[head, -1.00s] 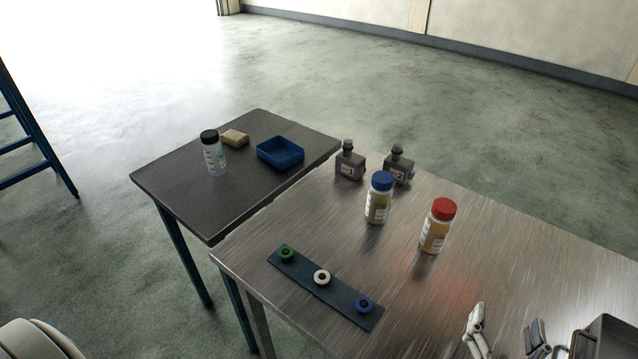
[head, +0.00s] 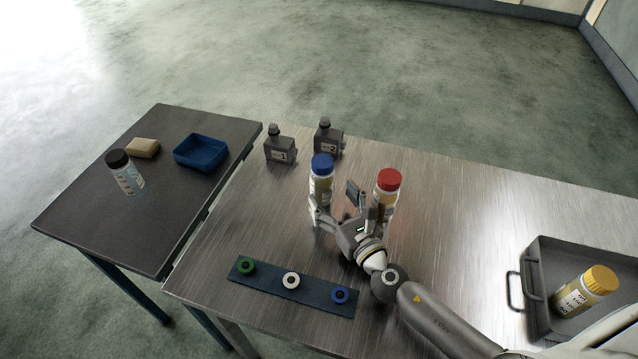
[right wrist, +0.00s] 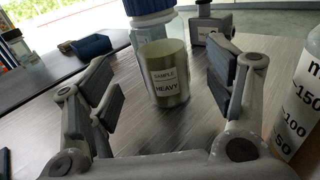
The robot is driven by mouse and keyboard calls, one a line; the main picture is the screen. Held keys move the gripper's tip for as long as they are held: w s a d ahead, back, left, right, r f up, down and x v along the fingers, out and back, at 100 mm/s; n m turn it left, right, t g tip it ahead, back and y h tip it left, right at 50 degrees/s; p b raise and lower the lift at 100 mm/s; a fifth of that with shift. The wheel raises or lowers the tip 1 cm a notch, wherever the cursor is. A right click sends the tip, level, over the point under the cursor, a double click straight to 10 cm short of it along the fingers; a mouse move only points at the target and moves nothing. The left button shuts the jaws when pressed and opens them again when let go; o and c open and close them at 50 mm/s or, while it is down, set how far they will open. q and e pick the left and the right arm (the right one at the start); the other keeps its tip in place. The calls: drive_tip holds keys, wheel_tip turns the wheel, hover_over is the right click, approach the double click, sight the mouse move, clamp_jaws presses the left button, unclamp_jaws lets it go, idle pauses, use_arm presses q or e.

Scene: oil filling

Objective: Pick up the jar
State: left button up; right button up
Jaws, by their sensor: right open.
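The blue-capped jar (head: 320,183) stands upright on the metal table, beyond my right gripper (head: 336,203). The fingers look apart from the jar. A red-capped jar (head: 388,181) stands upright just right of the gripper, its lower part partly hidden by it. A yellow-capped jar (head: 583,292) leans in a grey tray (head: 533,280) at the right. A black-capped jar (head: 126,173) stands on the dark side table. My left gripper is not in view.
Two dark bottles (head: 280,147) (head: 328,137) stand behind the blue-capped jar. A dark strip (head: 268,276) with green, white and blue rings lies near the front edge. A blue bin (head: 201,151) and a tan block (head: 143,148) sit on the side table.

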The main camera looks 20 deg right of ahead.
sight(328, 190)
drive_tip(key=shift+w+a+f, duration=0.1)
drive_tip(key=shift+w+a, duration=0.05)
drive_tip(key=shift+w, duration=0.85)
drive_tip(key=shift+w+a, duration=0.2)
drive_tip(key=shift+w, duration=0.85)
drive_tip(key=shift+w+a+f, duration=0.1)
drive_tip(key=shift+w+a, duration=0.05)
drive_tip(key=shift+w, duration=0.85)
drive_tip(key=shift+r, duration=0.1)
drive_tip(key=c, duration=1.2)
